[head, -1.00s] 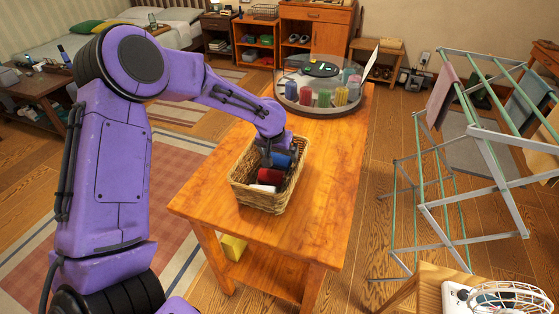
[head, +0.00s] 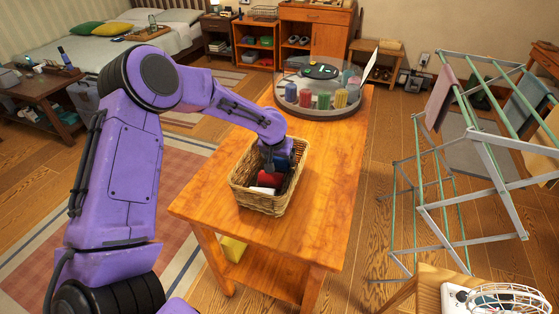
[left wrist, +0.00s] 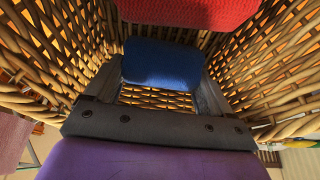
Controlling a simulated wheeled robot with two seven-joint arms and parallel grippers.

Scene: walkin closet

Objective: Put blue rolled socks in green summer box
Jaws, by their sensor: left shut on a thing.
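The blue rolled socks (left wrist: 162,65) sit between the two fingers of my left gripper (left wrist: 160,85) in the left wrist view. The gripper is shut on them, inside a wicker basket (head: 241,192) on the wooden table. In the head view my left gripper (head: 275,163) reaches down into the basket and partly hides the blue socks (head: 284,162). A red roll (head: 266,178) lies beside them; it also shows in the left wrist view (left wrist: 190,12). I cannot make out a box marked summer; a small green item (head: 265,41) sits in the far orange shelf. My right gripper is out of view.
The wooden table (head: 318,190) is clear around the basket. A round clear-sided carousel with coloured rolls (head: 323,97) stands at its far end. A drying rack (head: 450,150) stands on the right, and a fan (head: 510,298) at the lower right.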

